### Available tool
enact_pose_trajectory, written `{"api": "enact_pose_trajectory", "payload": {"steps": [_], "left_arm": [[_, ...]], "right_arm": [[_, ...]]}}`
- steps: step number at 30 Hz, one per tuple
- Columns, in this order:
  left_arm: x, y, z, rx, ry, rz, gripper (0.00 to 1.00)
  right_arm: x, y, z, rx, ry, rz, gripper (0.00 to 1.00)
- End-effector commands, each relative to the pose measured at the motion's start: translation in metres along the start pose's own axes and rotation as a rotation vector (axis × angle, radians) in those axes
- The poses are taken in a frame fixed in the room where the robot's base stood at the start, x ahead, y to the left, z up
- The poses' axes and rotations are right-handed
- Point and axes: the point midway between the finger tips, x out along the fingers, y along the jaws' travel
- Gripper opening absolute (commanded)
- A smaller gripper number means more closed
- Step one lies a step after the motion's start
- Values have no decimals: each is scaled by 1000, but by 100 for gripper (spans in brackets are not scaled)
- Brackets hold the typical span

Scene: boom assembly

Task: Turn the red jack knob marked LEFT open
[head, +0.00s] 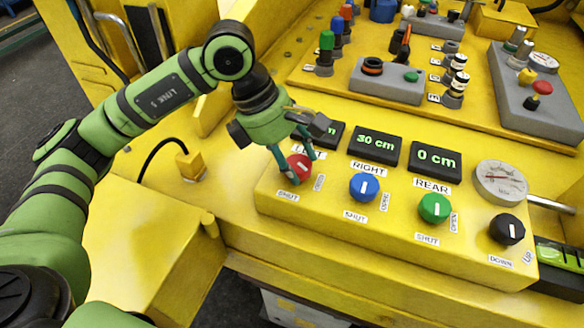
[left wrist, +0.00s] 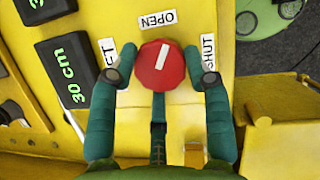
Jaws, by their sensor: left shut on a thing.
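The red knob (head: 298,168) sits at the left end of the yellow control box, under a LEFT label that is partly hidden by my gripper. My left gripper (head: 293,160) comes down on it from above, its fingers shut on opposite sides of the knob. In the left wrist view the red knob (left wrist: 160,66) lies between the two green fingertips (left wrist: 161,70). Its white pointer line stands nearly upright, tilted a little, between the OPEN label (left wrist: 157,19) and the SHUT label (left wrist: 208,52). My right gripper is not in view.
A blue knob (head: 364,187), a green knob (head: 434,208) and a black knob (head: 507,229) run to the right along the box. Displays read 30 cm (head: 375,145) and 0 cm (head: 435,160); the left one is mostly hidden. A round gauge (head: 500,183) stands behind the black knob.

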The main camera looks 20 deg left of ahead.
Motion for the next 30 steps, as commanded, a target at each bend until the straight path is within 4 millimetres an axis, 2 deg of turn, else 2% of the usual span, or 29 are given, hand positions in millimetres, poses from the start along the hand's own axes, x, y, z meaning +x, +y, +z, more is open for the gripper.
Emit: {"api": "enact_pose_trajectory", "payload": {"steps": [1,12,21,30], "left_arm": [[8,-4,0,-33,-5,8,16],[6,-5,2,-313,-5,125,16],[3,-5,4,-447,-7,180,16],[1,-4,4,-491,-8,198,16]], "right_arm": [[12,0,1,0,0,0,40],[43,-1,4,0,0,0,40],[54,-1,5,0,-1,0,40],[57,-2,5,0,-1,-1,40]]}}
